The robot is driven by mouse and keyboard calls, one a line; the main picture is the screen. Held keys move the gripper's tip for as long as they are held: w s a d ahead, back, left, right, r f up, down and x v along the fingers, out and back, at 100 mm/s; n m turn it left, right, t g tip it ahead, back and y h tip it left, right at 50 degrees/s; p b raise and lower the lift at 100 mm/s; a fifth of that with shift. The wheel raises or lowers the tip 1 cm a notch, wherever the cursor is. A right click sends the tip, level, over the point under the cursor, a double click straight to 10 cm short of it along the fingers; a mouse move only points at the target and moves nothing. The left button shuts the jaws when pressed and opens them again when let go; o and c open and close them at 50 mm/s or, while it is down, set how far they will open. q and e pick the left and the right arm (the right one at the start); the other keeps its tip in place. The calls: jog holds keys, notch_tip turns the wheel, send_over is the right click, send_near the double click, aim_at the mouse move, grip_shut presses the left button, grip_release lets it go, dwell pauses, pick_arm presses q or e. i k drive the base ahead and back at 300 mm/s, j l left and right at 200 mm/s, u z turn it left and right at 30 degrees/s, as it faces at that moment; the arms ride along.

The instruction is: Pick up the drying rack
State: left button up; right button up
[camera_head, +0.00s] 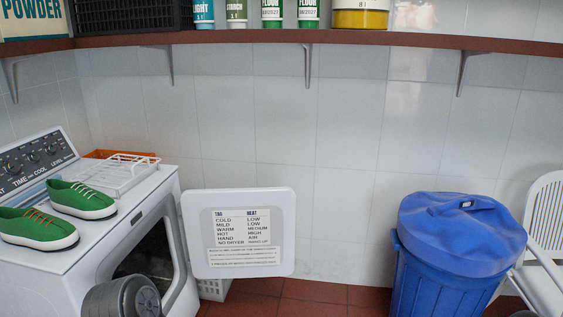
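A white rack with thin bars, which looks like the drying rack (112,178), lies on top of the white machine (167,190) at the left, toward its back right corner. It sits beside a pair of green shoes. Neither of my grippers is in view, so I see no gripper touching the rack.
Green shoes (84,201) stand on the machine. An orange item (104,154) lies behind the rack. The machine's open door (239,272) sticks out right. A shelf (330,40) runs above. A blue lidded bin (440,285) and a white slatted chair (546,215) stand right.

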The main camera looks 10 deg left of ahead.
aim_at(150, 165)
jog(key=i+u, duration=0.1)
jog(key=i, duration=0.4)
jog(key=i+l+u, duration=0.15)
jog(key=i, duration=0.3)
jog(key=i+l+u, duration=0.1)
jog(key=i, duration=0.4)
jog(key=i+l+u, duration=0.15)
jog(key=i, duration=0.35)
